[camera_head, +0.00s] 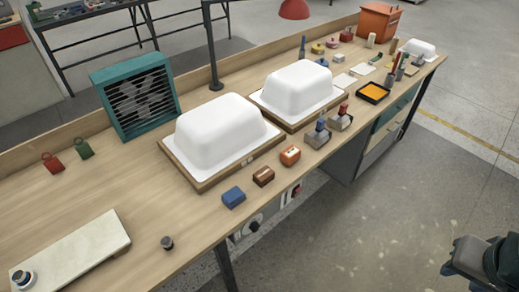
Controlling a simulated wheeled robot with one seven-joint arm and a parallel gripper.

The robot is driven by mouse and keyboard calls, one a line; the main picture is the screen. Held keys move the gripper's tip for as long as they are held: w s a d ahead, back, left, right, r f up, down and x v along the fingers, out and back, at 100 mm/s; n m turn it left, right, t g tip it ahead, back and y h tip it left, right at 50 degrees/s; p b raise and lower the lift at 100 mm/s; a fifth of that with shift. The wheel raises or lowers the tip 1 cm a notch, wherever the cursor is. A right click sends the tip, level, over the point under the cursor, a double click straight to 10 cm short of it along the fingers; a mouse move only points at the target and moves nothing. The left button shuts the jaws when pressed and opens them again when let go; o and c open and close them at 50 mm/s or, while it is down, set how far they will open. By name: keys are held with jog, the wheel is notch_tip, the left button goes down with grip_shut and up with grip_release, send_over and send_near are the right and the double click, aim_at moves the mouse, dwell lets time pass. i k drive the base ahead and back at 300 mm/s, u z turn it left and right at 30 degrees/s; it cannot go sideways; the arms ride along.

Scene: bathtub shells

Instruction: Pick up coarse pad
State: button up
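Three small blocks sit in a row at the front edge of the workbench: a blue block (233,197), a brown block (263,177) and an orange block (290,156). They look like pads, and I cannot tell by sight which one is the coarse pad. Each lies flat, apart from the others, in front of the white tub shells. A dark part of my arm shows at the lower right corner, apparently with my gripper (465,262), over the floor and well away from the bench. Its fingers cannot be made out.
Two white tub shells (220,128) (297,85) rest on wooden boards behind the blocks. Metal-tipped tools (318,135) stand right of the orange block. A teal fan box (135,95) stands behind. A pale board (75,252) lies front left. Floor before the bench is clear.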

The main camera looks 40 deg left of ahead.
aim_at(263, 177)
jog(key=u, duration=0.85)
jog(key=i, duration=0.7)
jog(key=u, duration=0.9)
jog(key=i, duration=0.2)
jog(key=u, duration=0.3)
